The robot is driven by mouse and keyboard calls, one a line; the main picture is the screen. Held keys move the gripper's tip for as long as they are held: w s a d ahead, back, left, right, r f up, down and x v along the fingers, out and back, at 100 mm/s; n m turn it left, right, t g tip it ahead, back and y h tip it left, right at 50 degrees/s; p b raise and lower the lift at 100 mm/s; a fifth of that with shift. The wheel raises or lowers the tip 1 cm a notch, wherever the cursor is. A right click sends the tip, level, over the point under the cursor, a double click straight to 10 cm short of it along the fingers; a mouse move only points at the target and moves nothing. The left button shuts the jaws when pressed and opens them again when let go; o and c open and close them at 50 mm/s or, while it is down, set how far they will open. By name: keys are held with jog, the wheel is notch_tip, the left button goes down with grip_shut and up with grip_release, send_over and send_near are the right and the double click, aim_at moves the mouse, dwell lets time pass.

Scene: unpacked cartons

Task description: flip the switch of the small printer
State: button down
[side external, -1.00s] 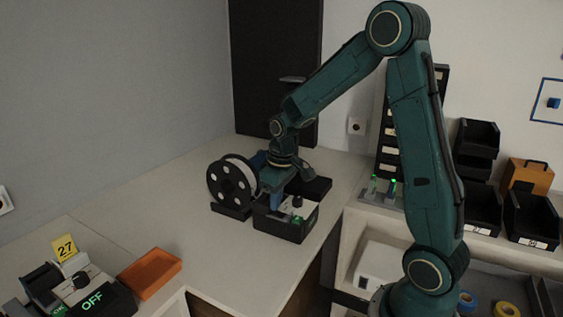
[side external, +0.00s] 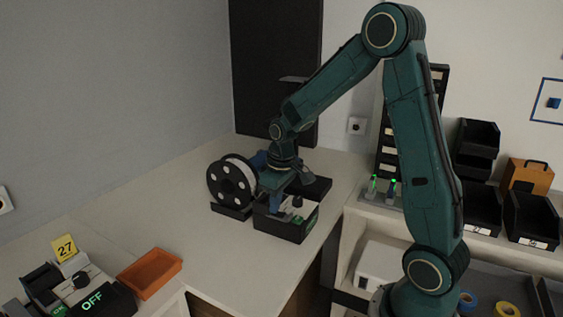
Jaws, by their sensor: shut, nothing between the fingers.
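What looks like the small printer is a low black box (side external: 287,229) with a pale top and a green-lit display on its front right face. It stands on the pale bench beside a spool. A small dark knob or switch (side external: 297,201) sticks up from its top. My gripper (side external: 281,203) is shut and empty, pointing down over the left part of the box top. It is left of the dark knob. The gripper hides part of the top, and I cannot tell whether its fingertips touch anything.
A black spool (side external: 232,184) on a stand is close to the left of my gripper. A device with an OFF display (side external: 92,300), a yellow 27 sign (side external: 65,247) and an orange tray (side external: 150,272) stand at lower left. The bench between is clear.

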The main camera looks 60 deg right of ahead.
jog(key=shift+s+r, duration=0.1)
jog(key=shift+s, duration=0.65)
jog(key=shift+r, duration=0.15)
notch_tip(320, 180, up, 14)
jog(key=w, duration=0.1)
jog(key=shift+w, duration=0.3)
dwell(0.3)
jog(key=s+a+t, duration=0.2)
jog(key=s+a, duration=0.4)
jog(key=s, duration=0.4)
jog(key=s+a+t, duration=0.2)
jog(key=s+a, duration=0.4)
jog(key=s, duration=0.3)
jog(key=shift+s+a+r, duration=0.25)
jog(key=shift+s+r, duration=0.1)
jog(key=shift+r, duration=0.05)
dwell(0.7)
